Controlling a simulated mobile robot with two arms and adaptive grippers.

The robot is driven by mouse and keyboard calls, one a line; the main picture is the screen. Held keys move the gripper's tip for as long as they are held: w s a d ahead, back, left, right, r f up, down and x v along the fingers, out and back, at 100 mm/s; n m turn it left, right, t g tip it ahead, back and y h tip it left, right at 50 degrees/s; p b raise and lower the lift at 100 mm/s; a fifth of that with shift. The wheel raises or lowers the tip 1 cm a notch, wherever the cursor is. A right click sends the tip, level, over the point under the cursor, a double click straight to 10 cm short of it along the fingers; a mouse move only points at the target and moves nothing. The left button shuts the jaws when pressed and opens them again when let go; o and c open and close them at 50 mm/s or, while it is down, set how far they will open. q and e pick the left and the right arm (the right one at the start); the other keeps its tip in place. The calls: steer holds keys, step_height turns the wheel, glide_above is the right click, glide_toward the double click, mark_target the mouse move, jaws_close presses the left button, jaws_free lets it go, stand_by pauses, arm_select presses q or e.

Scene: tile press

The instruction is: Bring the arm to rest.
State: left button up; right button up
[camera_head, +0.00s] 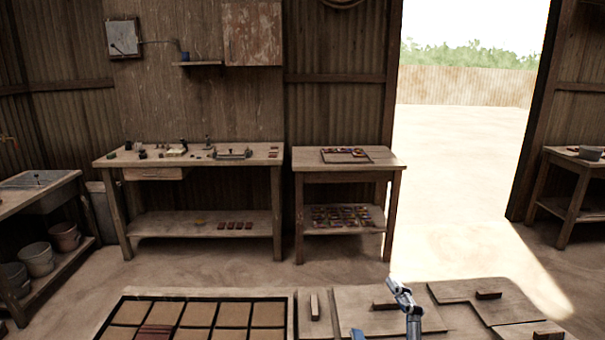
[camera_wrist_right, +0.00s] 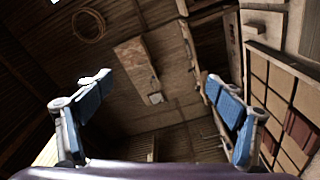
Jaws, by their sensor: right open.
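My right gripper (camera_head: 379,309) shows at the bottom of the head view, right of centre, above the near worktop (camera_head: 455,315). One grey finger and a bit of blue pad are visible. In the right wrist view the gripper (camera_wrist_right: 155,92) has its two blue-padded fingers wide apart, with nothing between them. The hand is tilted, so this view looks across the room to the walls. My left gripper is in neither view.
A divided tray (camera_head: 293,312) with tan squares and a reddish tile stack (camera_head: 155,332) lies left of the gripper. Wooden blocks with handles lie around the gripper on the worktop. A workbench (camera_head: 110,161) and a small table (camera_head: 390,162) stand at the back wall, beside an open doorway.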

steer(key=s+d+f+m+g+h, duration=0.1)
steer(key=s+d+f+m+g, duration=0.15)
steer(key=f, duration=0.35)
steer(key=s+d+f+m+g+h, duration=0.1)
steer(key=s+d+f+m+g, duration=0.15)
steer(key=f, duration=0.45)
steer(key=s+d+f+m+g, duration=0.1)
steer(key=s+f+m+g, duration=0.35)
steer(key=s+f, duration=0.5)
steer(key=s+d+f+m+g, duration=0.25)
steer(key=s+f+g, duration=0.35)
steer(key=s, duration=0.6)
steer(key=s+f+x, duration=0.1)
steer(key=s+x, duration=0.2)
steer(key=x, duration=0.9)
steer(key=s+x, duration=0.3)
steer(key=x, duration=1)
steer(key=s+d+f+g, duration=0.1)
steer(key=s+d+f, duration=0.2)
steer(key=s+f, duration=1.4)
steer(key=shift+s+f+g+h, duration=0.3)
steer(key=shift+f+g, duration=0.05)
steer(key=shift+f, duration=0.15)
steer(key=shift+d, duration=0.15)
